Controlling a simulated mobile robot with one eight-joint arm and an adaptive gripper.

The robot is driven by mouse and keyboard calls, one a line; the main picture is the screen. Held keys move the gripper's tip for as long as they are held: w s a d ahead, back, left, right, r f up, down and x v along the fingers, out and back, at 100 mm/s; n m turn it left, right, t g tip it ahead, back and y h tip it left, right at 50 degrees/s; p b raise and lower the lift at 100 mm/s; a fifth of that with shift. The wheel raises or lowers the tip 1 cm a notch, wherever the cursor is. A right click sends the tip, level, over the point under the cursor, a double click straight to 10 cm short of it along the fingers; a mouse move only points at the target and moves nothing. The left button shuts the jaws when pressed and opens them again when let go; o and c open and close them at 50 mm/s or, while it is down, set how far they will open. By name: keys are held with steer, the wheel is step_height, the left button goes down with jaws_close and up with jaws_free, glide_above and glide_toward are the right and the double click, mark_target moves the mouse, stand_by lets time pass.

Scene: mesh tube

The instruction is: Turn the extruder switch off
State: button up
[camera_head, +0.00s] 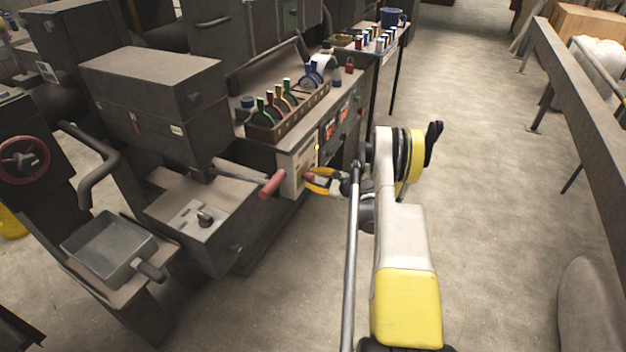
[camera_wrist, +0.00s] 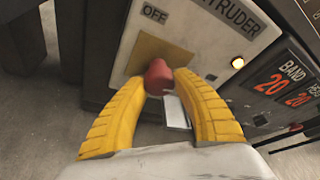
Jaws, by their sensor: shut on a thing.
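The extruder switch is a red handle (camera_wrist: 158,76) on a yellow square plate (camera_wrist: 150,52). It sits on a pale panel (camera_wrist: 205,38) printed "OFF" and "EXTRUDER". The OFF label is above the handle, slightly left, in the wrist view. My gripper (camera_wrist: 161,82) has yellow curved fingers, one on each side of the red handle, with their tips shut on it. In the head view my gripper (camera_head: 322,181) reaches the pale panel (camera_head: 298,172) on the cabinet's front. The fingers hide part of the handle, so its exact setting is unclear.
A lit amber lamp (camera_wrist: 238,62) is right of the switch, with red number displays (camera_wrist: 285,88) beyond. A red-gripped lever (camera_head: 272,183) sticks out just left of my gripper. A rack of colored tools (camera_head: 285,108) stands on the cabinet. Open floor (camera_head: 480,180) lies to the right.

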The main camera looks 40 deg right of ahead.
steer(key=n+t+h, duration=0.1)
steer(key=n, duration=0.1)
steer(key=n+t+h, duration=0.1)
steer(key=n, duration=0.2)
stand_by(0.4)
stand_by(0.5)
steer(key=o, duration=1.2)
steer(key=shift+w, duration=0.1)
steer(key=shift+r, duration=0.15)
